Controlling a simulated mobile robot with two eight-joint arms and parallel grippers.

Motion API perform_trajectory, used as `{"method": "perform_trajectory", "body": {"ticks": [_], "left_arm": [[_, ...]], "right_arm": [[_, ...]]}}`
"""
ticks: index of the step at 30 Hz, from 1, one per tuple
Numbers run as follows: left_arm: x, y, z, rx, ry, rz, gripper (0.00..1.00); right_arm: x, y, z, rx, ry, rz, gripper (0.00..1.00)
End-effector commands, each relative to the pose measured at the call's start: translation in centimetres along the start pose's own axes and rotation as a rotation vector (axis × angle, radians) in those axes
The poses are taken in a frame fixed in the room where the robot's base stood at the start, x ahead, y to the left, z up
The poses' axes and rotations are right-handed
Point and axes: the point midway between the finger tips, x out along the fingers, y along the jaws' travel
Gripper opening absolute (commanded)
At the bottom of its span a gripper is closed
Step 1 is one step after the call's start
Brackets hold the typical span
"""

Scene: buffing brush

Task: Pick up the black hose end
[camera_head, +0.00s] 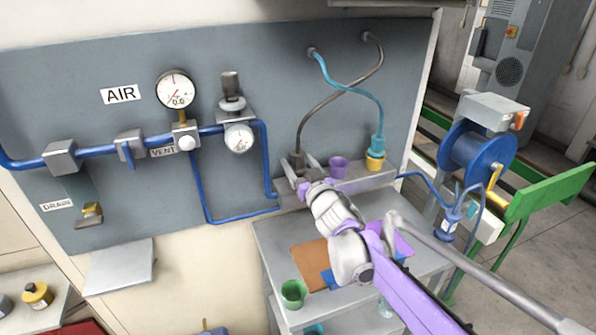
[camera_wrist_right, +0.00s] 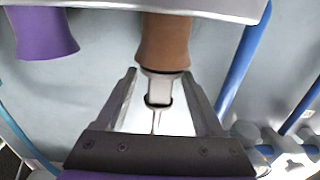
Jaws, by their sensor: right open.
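The black hose (camera_head: 307,120) hangs from a port on the grey panel and bends down to its dark end (camera_head: 297,160) on the small ledge. In the right wrist view, a metallic hose end (camera_wrist_right: 160,91) sits against a brown holder (camera_wrist_right: 165,40). My right gripper (camera_head: 301,184) is at the ledge, just in front of the hose end. In the wrist view its fingers (camera_wrist_right: 159,76) are spread, one on each side of the hose end, with gaps visible. The gripper partly hides the holder in the head view. My left gripper is out of view.
A purple holder (camera_head: 338,167) stands beside the hose end, and a teal hose (camera_head: 350,88) ends in a yellow holder (camera_head: 375,163) farther right. A blue pipe (camera_head: 238,215) runs to the left. A green cup (camera_head: 293,293) stands on the cart below.

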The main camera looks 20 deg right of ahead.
Motion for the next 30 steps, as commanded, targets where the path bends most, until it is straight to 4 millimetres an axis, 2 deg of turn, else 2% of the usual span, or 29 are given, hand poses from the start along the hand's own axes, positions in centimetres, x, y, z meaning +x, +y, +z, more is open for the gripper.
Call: {"method": "perform_trajectory", "body": {"ticks": [3, 9, 11, 21, 30], "left_arm": [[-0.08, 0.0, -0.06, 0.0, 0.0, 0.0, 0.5], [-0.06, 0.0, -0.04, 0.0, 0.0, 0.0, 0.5], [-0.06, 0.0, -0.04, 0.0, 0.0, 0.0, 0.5], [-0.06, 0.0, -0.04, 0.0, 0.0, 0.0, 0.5], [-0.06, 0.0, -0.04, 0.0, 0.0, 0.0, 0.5]], "right_arm": [[0.73, -0.01, -0.01, -0.001, 0.0, 0.0, 0.7], [0.75, -0.02, 0.03, -0.001, 0.0, 0.0, 0.7], [0.75, -0.02, 0.02, -0.001, 0.0, 0.0, 0.61], [0.73, -0.03, 0.02, -0.001, 0.0, 0.0, 0.0], [0.73, -0.03, 0.0, -0.001, 0.0, 0.0, 0.0]]}}
